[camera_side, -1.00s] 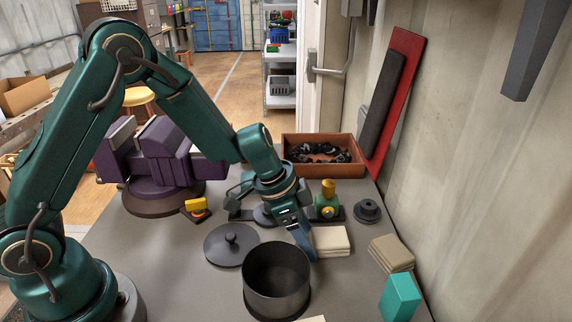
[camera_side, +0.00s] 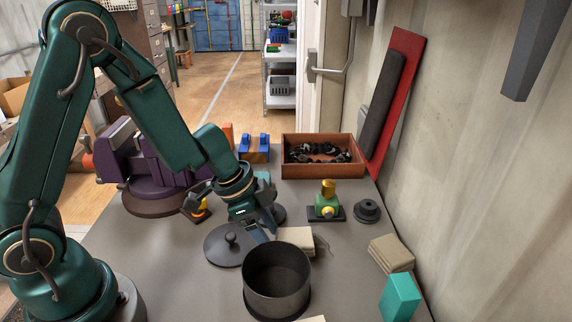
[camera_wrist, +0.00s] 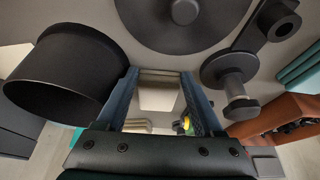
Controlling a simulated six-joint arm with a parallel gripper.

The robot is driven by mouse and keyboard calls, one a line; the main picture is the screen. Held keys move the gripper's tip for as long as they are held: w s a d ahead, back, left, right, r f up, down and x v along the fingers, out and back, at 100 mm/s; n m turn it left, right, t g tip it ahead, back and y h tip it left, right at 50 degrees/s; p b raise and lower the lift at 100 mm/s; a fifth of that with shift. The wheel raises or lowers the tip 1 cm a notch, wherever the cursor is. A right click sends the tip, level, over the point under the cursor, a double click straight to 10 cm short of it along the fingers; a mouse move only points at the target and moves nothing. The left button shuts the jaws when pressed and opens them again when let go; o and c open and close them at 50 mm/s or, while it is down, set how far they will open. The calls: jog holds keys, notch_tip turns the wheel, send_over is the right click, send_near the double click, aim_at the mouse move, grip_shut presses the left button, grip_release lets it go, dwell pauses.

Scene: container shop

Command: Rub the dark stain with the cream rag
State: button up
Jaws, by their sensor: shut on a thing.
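My gripper (camera_side: 266,228) points down over the grey bench, between the flat round lid and the open dark pot. It is shut on the folded cream rag (camera_side: 297,238), which sticks out to the right of the fingers, low at the bench top. In the wrist view the rag (camera_wrist: 160,92) shows between the two blue fingers. A small, faint dark mark (camera_side: 322,246) shows on the bench just right of the rag. It may be part of the stain; the rag may hide more of it.
The dark pot (camera_side: 277,282) stands close in front, and the knobbed lid (camera_side: 222,246) lies to the left. A tan folded stack (camera_side: 391,252) and a teal block (camera_side: 400,298) are at right. A yellow-green fixture (camera_side: 327,205), a black knob (camera_side: 367,211) and a brown bin (camera_side: 322,170) stand behind.

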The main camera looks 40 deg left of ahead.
aim_at(313, 237)
jog(key=shift+s+a, duration=0.1)
jog(key=shift+w+d+f, duration=0.1)
jog(key=shift+w+d, duration=1.25)
jog(key=shift+d, duration=0.05)
jog(key=shift+w+d, duration=1.35)
jog(key=shift+d, duration=0.05)
jog(key=shift+r, duration=0.2)
notch_tip(313, 237, up, 2)
jog(key=shift+w+r, duration=0.1)
jog(key=shift+r, duration=1.85)
jog(key=shift+r, duration=1.5)
